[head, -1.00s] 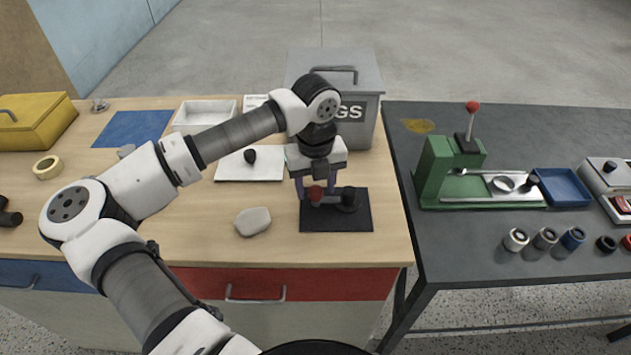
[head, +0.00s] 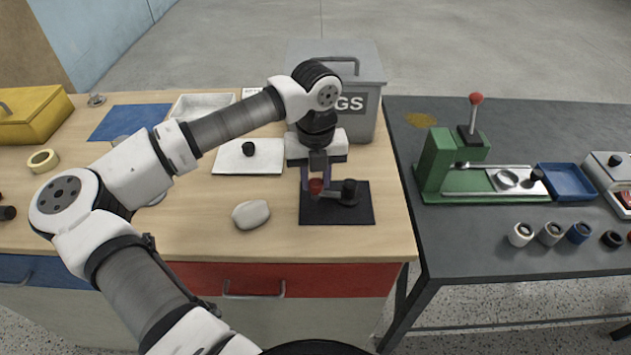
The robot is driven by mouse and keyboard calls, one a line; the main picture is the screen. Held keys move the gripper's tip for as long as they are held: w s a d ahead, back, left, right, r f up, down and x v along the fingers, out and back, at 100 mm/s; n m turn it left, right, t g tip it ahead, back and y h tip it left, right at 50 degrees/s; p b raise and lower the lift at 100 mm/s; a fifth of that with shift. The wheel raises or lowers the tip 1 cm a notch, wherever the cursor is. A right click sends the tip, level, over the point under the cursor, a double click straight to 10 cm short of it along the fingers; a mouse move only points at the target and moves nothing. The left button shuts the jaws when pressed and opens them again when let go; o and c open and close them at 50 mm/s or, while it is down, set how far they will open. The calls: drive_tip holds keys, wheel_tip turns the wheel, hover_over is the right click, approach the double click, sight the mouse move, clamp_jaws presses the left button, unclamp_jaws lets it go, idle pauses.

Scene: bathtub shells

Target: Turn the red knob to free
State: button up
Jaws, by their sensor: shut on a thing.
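The red knob (head: 316,186) stands at the left of a small dark fixture on a black base plate (head: 350,214) near the wooden bench's front right. My gripper (head: 317,188) points down over it, with one finger on each side, and is shut on the knob. A black cylindrical part (head: 349,191) stands on the same plate, just right of the knob. Any marking for the knob's positions is too small to tell.
A grey rag bin (head: 365,75) stands behind my gripper. A pale stone-like lump (head: 251,214) lies to the left of the plate. A white board (head: 236,163) with a black knob lies behind it. A green press (head: 437,165) stands on the grey table at right.

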sight(317, 182)
drive_tip(key=m+b, duration=0.1)
drive_tip(key=b, duration=0.1)
drive_tip(key=m+b, duration=0.2)
drive_tip(key=shift+f, duration=0.3)
drive_tip(key=m+b, duration=0.4)
drive_tip(key=m, duration=0.1)
drive_tip(key=shift+d+r, duration=0.1)
drive_tip(key=shift+r, duration=0.05)
drive_tip(key=m+b, duration=0.2)
drive_tip(key=m, duration=0.2)
drive_tip(key=shift+r, duration=0.1)
drive_tip(key=shift+s+r+m+b, duration=0.1)
drive_tip(key=shift+m+b, duration=0.6)
drive_tip(key=shift+m, duration=1.4)
drive_tip(key=o, duration=1)
drive_tip(key=shift+r, duration=0.1)
wheel_tip(317, 182, up, 14)
drive_tip(key=shift+f, duration=0.2)
